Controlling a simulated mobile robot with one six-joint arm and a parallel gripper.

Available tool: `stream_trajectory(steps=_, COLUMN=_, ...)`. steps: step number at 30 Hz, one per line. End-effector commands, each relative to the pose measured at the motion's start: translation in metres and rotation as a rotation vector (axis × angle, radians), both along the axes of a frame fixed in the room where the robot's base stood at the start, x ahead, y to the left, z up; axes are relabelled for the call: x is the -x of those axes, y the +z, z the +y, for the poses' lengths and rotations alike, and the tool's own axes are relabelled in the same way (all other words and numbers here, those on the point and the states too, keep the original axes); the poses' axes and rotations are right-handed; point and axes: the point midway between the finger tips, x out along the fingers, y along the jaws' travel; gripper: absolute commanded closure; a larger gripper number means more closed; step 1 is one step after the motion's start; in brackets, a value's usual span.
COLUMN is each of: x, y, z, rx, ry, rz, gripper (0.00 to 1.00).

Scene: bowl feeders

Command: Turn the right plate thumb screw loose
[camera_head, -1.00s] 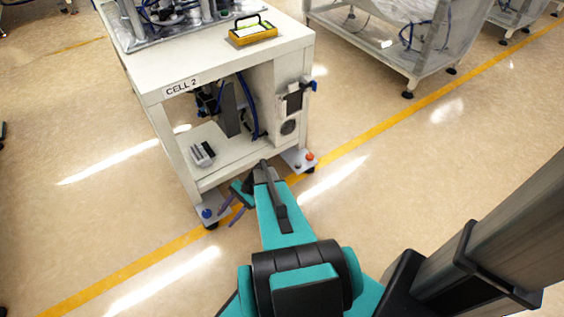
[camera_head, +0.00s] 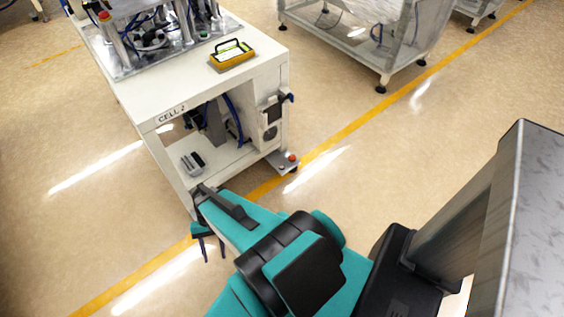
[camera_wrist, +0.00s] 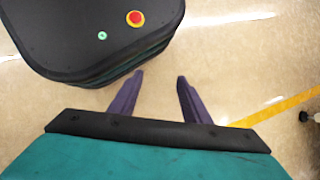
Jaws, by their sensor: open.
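The right plate (camera_head: 285,168) is a small pale metal plate at the foot of the right front leg of the CELL 2 cart. A red-orange knob (camera_head: 292,158) stands on it, probably the thumb screw, with a smaller dark spot beside it. My gripper (camera_head: 212,259) is at the cart's lower left corner, well left of the right plate and apart from it. In the wrist view its two purple fingers (camera_wrist: 160,76) are spread and empty, over bare floor. The right plate does not show in the wrist view. The cart's left foot is hidden behind my arm.
The white cart (camera_head: 225,85) carries machinery and a yellow-framed device (camera_head: 233,54) on top. A grey part (camera_head: 192,163) lies on its lower shelf. A metal-framed cart (camera_head: 370,40) stands at the back right. Floor right of the right plate is clear. My black base fills the wrist view's upper left.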

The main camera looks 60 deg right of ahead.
Motion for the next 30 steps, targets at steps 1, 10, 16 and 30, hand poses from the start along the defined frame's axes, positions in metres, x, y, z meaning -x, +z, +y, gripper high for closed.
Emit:
stream_trajectory(steps=1, x=0.009, y=0.021, z=0.006, rx=0.012, ry=0.051, rz=-0.002, gripper=0.57)
stream_trajectory(steps=10, x=0.048, y=0.076, z=0.023, rx=0.077, ry=0.339, rz=-0.018, gripper=0.57)
stream_trajectory(steps=16, x=0.069, y=0.114, z=0.028, rx=0.116, ry=0.530, rz=-0.030, gripper=0.57)
stream_trajectory(steps=30, x=0.086, y=0.142, z=0.028, rx=0.150, ry=0.715, rz=-0.041, gripper=0.57)
